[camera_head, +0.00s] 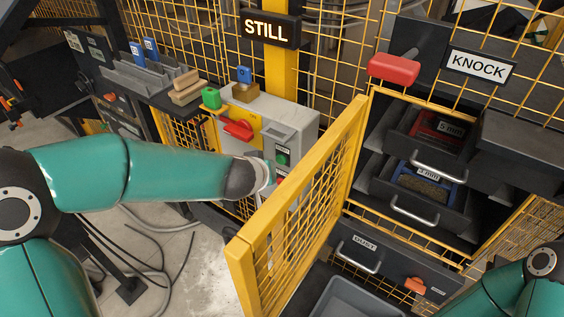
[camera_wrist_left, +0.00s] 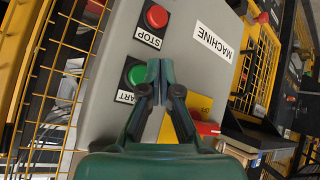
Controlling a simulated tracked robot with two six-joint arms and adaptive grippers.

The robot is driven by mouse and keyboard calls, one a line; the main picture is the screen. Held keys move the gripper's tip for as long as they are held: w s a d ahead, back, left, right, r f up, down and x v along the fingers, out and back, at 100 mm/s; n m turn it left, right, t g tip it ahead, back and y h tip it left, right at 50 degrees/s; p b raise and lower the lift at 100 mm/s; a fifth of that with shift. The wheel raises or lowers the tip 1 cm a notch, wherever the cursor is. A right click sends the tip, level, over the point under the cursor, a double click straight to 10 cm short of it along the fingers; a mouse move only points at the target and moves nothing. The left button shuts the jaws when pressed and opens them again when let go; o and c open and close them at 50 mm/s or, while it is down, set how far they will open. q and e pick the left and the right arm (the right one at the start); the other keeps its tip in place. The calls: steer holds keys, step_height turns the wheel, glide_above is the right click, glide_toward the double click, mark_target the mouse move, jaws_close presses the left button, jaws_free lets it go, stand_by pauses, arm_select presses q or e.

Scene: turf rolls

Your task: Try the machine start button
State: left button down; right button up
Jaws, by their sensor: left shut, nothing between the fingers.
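The grey machine control box (camera_head: 297,132) stands behind the yellow mesh gate. Its green start button (camera_head: 283,160) shows just beyond the end of my left arm. In the left wrist view, the green button (camera_wrist_left: 137,75) lies just left of the closed fingertips of my left gripper (camera_wrist_left: 160,68). The red stop button (camera_wrist_left: 157,17) is above them, beside the MACHINE label (camera_wrist_left: 213,42). My left gripper is shut and empty; I cannot tell if it touches the panel. My right arm shows at the lower right, but its gripper is out of frame.
A yellow mesh gate (camera_head: 300,200) stands close to the right of my left arm. A red-and-yellow switch (camera_head: 238,128) sits on the box's left. A sign reads STILL (camera_head: 268,28). Open drawers (camera_head: 425,175) and a red mallet-like head (camera_head: 393,68) are at right.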

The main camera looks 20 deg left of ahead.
arm_select(q)
steer(key=s, duration=0.1)
steer(key=s+a, duration=0.1)
steer(key=s, duration=0.1)
steer(key=shift+s+a, duration=0.1)
steer(key=shift+s, duration=0.15)
stand_by(0.6)
